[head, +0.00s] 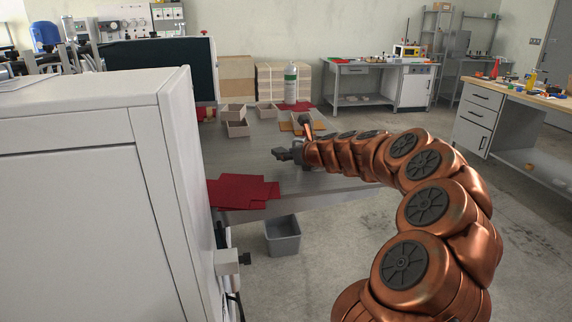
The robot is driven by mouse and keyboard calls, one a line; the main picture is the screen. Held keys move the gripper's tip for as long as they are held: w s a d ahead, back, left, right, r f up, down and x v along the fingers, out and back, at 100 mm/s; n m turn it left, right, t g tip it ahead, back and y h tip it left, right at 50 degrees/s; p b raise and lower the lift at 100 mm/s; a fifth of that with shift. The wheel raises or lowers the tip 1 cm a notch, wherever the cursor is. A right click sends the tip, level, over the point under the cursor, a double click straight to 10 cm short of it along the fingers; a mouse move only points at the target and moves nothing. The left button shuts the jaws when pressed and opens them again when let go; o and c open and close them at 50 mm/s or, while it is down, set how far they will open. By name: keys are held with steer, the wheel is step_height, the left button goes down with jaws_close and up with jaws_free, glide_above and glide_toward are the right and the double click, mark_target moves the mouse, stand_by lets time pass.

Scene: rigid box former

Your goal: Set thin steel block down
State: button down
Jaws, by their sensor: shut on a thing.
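My gripper (279,154) is at the end of my copper-coloured arm, low over the grey metal table (240,160), and points left. It is shut on the thin steel block, but the block is too small and dark here to tell apart from the fingers. I cannot tell whether the block touches the table top.
Red sheets (243,192) lie on the table's near edge, with a grey bin (282,236) below. A large white machine (95,190) blocks the left. Bare table surrounds my gripper.

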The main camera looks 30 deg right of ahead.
mark_target(286, 170)
steer(key=shift+w+a, duration=0.1)
steer(key=shift+w, duration=0.35)
steer(key=shift+f+b, duration=0.3)
steer(key=shift+f, duration=1.45)
steer(key=shift+f, duration=0.1)
steer(key=c, duration=0.7)
jaws_free()
steer(key=shift+o, duration=0.2)
